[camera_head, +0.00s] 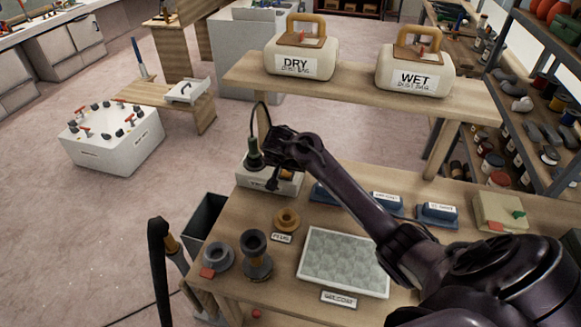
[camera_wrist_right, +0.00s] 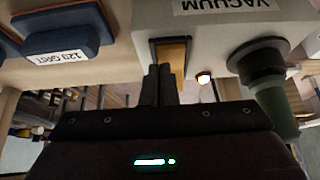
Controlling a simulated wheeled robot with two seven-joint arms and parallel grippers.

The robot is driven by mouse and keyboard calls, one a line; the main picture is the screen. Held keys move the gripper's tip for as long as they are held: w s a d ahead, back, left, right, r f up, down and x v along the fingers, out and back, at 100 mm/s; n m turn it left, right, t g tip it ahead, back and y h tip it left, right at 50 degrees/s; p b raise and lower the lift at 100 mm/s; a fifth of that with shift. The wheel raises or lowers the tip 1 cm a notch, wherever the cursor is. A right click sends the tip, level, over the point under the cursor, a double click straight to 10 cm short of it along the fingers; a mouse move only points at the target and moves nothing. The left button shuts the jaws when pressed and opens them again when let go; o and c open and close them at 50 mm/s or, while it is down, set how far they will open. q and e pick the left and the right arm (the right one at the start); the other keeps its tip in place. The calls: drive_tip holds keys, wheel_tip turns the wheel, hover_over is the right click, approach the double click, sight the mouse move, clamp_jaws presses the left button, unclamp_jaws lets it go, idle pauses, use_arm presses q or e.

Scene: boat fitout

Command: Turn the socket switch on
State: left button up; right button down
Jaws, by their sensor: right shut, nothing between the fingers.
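The white socket box (camera_head: 290,184) stands on the workbench, partly hidden behind my right arm. In the right wrist view the box (camera_wrist_right: 208,22) appears upside down, labelled VACUUM. Its switch (camera_wrist_right: 181,55) is an orange rocker in a dark frame. A dark green plug (camera_wrist_right: 270,85) sits in the socket beside it; it also shows in the head view (camera_head: 254,153). A small round lamp (camera_wrist_right: 203,78) looks bright. My right gripper (camera_wrist_right: 160,72) is shut and empty, its fingertips at the rocker's edge; I cannot tell whether they touch. My left gripper is out of view.
Blue sanding blocks (camera_head: 386,202) stand beside the box. The shelf above holds DRY (camera_head: 300,55) and WET (camera_head: 414,75) containers. A black cable rises from the plug.

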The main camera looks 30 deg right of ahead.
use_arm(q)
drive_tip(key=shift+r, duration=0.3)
use_arm(e)
drive_tip(key=shift+w+d+r, duration=0.45)
drive_tip(key=shift+w+d, duration=0.05)
drive_tip(key=shift+d, duration=0.05)
use_arm(q)
drive_tip(key=shift+p, duration=0.3)
